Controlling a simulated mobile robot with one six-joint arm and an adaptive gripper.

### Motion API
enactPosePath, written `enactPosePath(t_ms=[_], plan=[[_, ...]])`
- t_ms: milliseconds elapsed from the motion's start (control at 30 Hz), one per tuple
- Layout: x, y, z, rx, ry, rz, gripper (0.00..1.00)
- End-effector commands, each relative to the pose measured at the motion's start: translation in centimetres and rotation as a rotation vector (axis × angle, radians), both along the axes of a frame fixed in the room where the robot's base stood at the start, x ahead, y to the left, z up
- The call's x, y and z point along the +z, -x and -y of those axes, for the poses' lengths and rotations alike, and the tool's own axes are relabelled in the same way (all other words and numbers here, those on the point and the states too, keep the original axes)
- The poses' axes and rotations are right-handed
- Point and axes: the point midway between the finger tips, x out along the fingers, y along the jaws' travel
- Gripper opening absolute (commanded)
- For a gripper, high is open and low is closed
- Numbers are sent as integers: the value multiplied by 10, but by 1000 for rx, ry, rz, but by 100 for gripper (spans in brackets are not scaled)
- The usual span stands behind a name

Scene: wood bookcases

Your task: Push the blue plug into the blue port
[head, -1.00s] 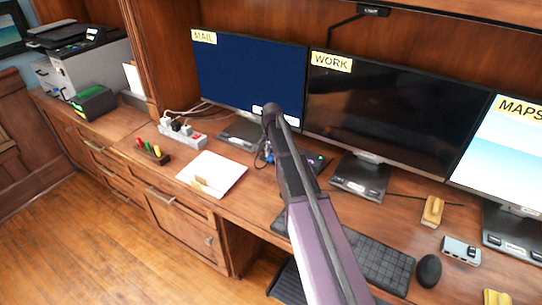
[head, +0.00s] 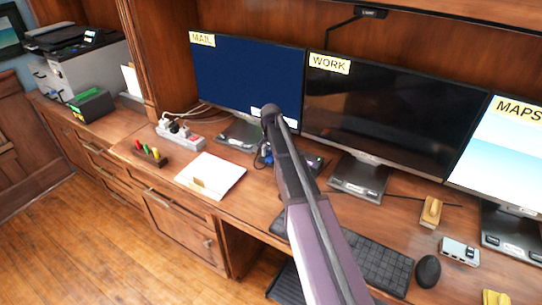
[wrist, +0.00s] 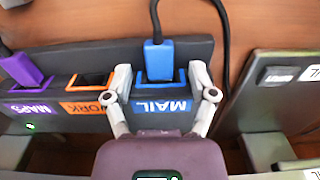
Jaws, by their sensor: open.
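My gripper (wrist: 161,82) is open, with one finger on each side of the plug and port. I cannot tell whether the fingers touch them. In the head view my arm covers part of the dark dock (head: 312,162), and my gripper is hidden.
A purple plug (wrist: 20,68) stands at the purple MAPS port, left of the orange WORK port (wrist: 88,82), which looks empty. A black cable (wrist: 224,40) runs right of the blue plug. Monitor stands flank the dock, including the WORK monitor's stand (head: 358,180).

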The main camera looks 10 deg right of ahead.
Motion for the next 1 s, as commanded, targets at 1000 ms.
enactPosePath(t_ms=[1000], plan=[[6,89,-60,-3,0,0,73]])
